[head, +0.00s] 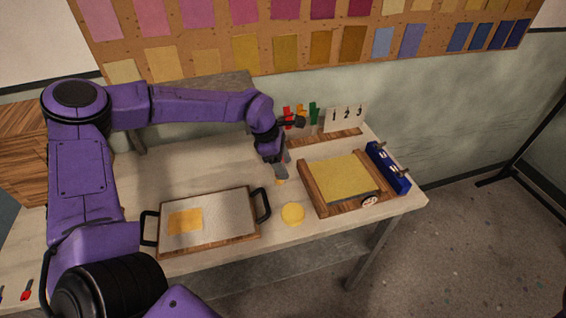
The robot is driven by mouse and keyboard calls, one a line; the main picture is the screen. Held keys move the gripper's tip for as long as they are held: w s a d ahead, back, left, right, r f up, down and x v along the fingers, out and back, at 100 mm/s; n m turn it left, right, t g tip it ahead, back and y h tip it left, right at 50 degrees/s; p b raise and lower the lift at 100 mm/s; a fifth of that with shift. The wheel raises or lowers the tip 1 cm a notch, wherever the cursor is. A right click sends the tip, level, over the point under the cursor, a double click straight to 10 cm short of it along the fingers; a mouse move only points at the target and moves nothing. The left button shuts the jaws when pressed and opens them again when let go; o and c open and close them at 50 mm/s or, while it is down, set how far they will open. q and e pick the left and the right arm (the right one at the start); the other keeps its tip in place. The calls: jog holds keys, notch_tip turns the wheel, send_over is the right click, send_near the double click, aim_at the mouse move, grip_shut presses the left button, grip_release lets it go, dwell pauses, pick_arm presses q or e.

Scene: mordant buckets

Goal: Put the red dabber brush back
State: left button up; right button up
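My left gripper (281,172) reaches down over the middle of the table, seen from above and behind. Its fingertips are small and partly hidden, so I cannot tell whether they are apart. A small orange-yellow bit (281,182) shows just below them; I cannot tell whether it is held. Red upright pieces (287,114) and a green one (314,112) stand at the back, partly behind my wrist. A small red item (26,290) lies at the table's far left front. I cannot tell which red item is the dabber brush. My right gripper is out of view.
A black-handled tray (228,212) with a yellow patch stands front left. A yellow round piece (293,214) lies beside it. A wooden frame (313,190) with a yellow sheet and a blue rack (388,168) stand right. A numbered card (345,117) stands behind.

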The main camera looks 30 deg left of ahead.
pick_arm(q)
jog(key=shift+r, duration=0.2)
jog(key=shift+a+r, duration=0.15)
jog(key=shift+r, duration=0.2)
jog(key=b+v, duration=0.1)
jog(key=v, duration=1)
jog(key=shift+b, duration=0.3)
jog(key=shift+s, duration=0.1)
